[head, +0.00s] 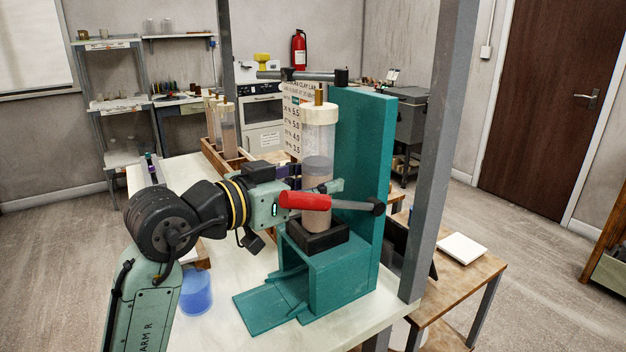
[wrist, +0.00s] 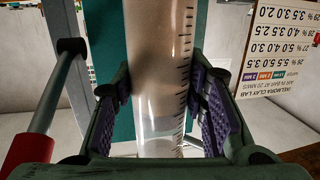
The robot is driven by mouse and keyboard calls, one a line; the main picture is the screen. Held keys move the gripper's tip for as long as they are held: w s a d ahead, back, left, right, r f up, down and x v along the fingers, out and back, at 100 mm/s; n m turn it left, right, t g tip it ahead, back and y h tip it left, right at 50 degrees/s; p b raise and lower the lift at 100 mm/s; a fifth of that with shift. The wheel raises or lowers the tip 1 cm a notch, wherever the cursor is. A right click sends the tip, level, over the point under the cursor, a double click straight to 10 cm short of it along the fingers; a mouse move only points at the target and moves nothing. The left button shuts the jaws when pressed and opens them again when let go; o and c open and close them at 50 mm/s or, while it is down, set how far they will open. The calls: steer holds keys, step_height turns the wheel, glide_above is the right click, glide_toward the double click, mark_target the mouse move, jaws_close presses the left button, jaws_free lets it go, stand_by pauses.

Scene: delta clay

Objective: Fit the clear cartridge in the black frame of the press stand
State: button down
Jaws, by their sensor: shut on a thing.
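The clear cartridge (head: 318,172) stands upright in front of the teal press stand (head: 362,150). It has a cream cap, a brass-coloured tip on top and pinkish-brown clay inside. Its lower end meets the black frame (head: 330,239) on the stand; I cannot tell how deep it sits. My gripper (head: 320,187) comes from the left and is shut on the cartridge's middle. In the wrist view, the purple finger pads of my gripper (wrist: 162,95) flank the cartridge (wrist: 158,60) and its scale marks. The cartridge's bottom end is hidden there.
A red-handled lever (head: 305,201) crosses in front of the cartridge; a dark bar (head: 305,76) lies above it. More cartridges stand in a wooden rack (head: 230,160) behind. A blue cup (head: 196,293) is on the white table. A grey post (head: 437,150) rises at right.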

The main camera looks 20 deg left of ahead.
steer(key=shift+f, duration=0.25)
stand_by(0.6)
steer(key=c, duration=0.9)
jaws_free()
steer(key=shift+f, duration=0.1)
steer(key=shift+s, duration=0.1)
steer(key=shift+v, duration=4)
steer(key=shift+a, duration=0.1)
